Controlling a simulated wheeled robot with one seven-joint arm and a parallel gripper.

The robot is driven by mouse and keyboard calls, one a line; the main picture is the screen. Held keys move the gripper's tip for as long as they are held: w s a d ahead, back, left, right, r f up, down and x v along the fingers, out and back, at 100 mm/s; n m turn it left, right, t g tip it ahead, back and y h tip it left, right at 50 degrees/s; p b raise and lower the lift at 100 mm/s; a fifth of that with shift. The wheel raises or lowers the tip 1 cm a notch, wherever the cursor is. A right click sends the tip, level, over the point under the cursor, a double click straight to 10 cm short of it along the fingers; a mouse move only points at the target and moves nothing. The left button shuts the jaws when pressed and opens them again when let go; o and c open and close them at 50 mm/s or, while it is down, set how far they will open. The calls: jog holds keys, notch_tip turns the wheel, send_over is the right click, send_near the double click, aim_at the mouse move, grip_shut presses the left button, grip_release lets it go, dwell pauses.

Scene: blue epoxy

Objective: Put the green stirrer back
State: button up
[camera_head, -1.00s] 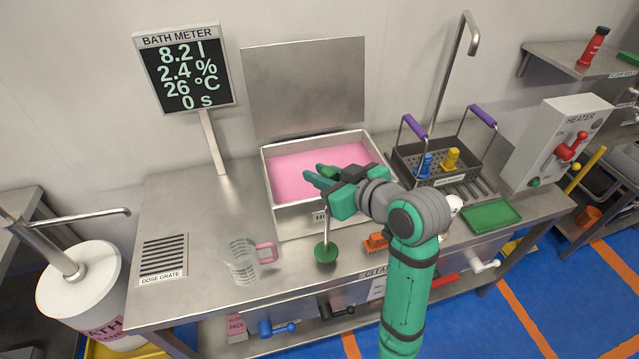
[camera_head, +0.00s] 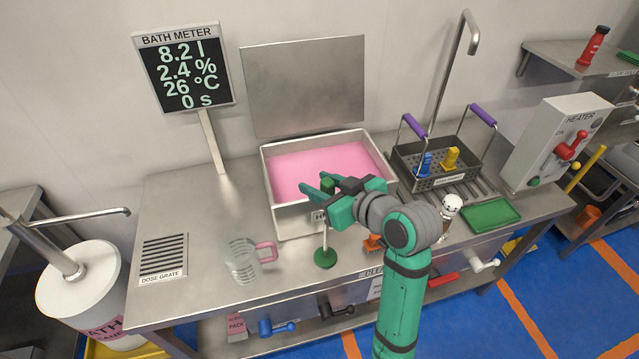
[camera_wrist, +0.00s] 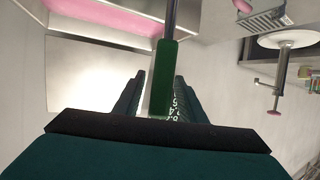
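The green stirrer has a green grip (camera_head: 328,186), a thin metal stem and a round green disc (camera_head: 325,257) at its lower end. It hangs about upright in front of the bath, above the front part of the counter. I cannot tell whether the disc touches the counter. My gripper (camera_head: 316,184) is closed around the grip from the right. In the wrist view, the green grip (camera_wrist: 165,72) lies between the two fingers (camera_wrist: 162,100), with the stem running up out of the picture.
A steel bath (camera_head: 268,183) of pink liquid is just behind my gripper. A clear jug (camera_head: 241,262) with a pink handle stands left of the disc. An orange object (camera_head: 373,242), a white-topped item (camera_head: 452,203) and a green tray (camera_head: 491,215) are to the right. The counter's left is mostly clear.

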jog(key=v, duration=1.2)
jog(key=shift+r, duration=0.1)
